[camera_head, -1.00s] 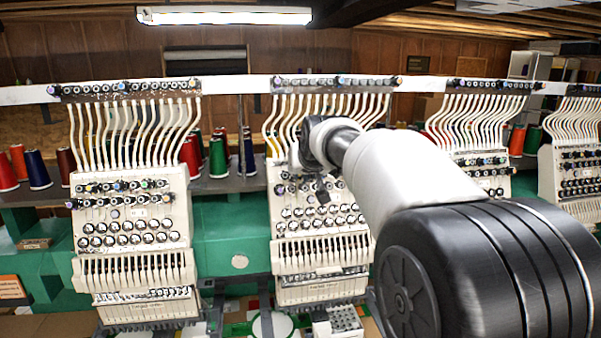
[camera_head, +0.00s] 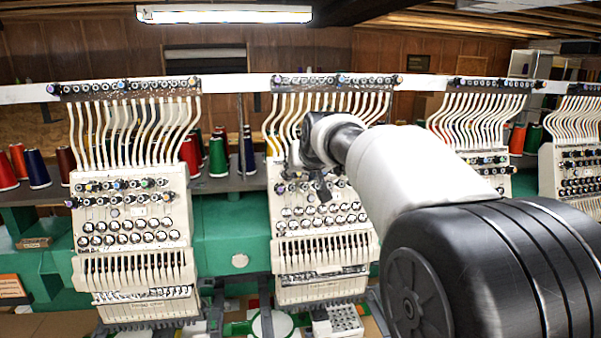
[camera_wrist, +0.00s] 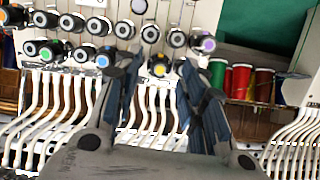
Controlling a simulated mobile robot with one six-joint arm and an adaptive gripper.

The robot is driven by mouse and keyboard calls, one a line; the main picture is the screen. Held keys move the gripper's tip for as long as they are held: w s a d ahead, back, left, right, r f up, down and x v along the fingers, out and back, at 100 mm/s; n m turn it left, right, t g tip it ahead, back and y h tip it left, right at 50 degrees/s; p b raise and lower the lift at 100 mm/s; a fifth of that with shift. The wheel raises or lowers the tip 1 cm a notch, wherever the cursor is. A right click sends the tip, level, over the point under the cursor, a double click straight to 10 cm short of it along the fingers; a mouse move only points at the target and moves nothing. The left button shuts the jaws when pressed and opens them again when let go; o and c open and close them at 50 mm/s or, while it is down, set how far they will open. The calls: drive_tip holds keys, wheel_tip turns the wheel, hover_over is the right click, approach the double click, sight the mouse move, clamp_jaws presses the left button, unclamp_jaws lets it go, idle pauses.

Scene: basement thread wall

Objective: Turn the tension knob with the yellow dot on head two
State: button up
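The second machine head from the left (camera_head: 325,285) is cream-coloured, with rows of tension knobs; my arm reaches to its upper part. In the wrist view a black knob with a yellow dot (camera_wrist: 160,67) shows between my fingertips. My gripper (camera_wrist: 156,66) is open, one finger on each side of that knob, with gaps visible. I cannot tell how deep the fingertips are relative to it. In the head view my gripper (camera_head: 322,186) is small and dark in front of the upper knob rows, and the yellow dot cannot be made out there.
Knobs with a blue dot (camera_wrist: 102,61) and a purple dot (camera_wrist: 208,45) sit close by the fingers. White thread tubes (camera_wrist: 60,105) run close behind. Thread cones (camera_wrist: 240,82) stand beside the head. Another head (camera_head: 130,265) stands to the left.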

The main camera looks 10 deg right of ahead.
drive_tip(key=v, duration=1.1)
drive_tip(key=shift+s, duration=0.15)
drive_tip(key=s+f+g+b, duration=0.3)
drive_tip(key=s+f, duration=1.3)
drive_tip(key=s, duration=0.2)
drive_tip(key=s+f+g+b, duration=0.3)
drive_tip(key=s+f+b, duration=0.1)
drive_tip(key=s+f, duration=1.2)
drive_tip(key=s, duration=0.2)
drive_tip(key=shift+s+n+g, duration=0.3)
drive_tip(key=shift+s+g, duration=0.1)
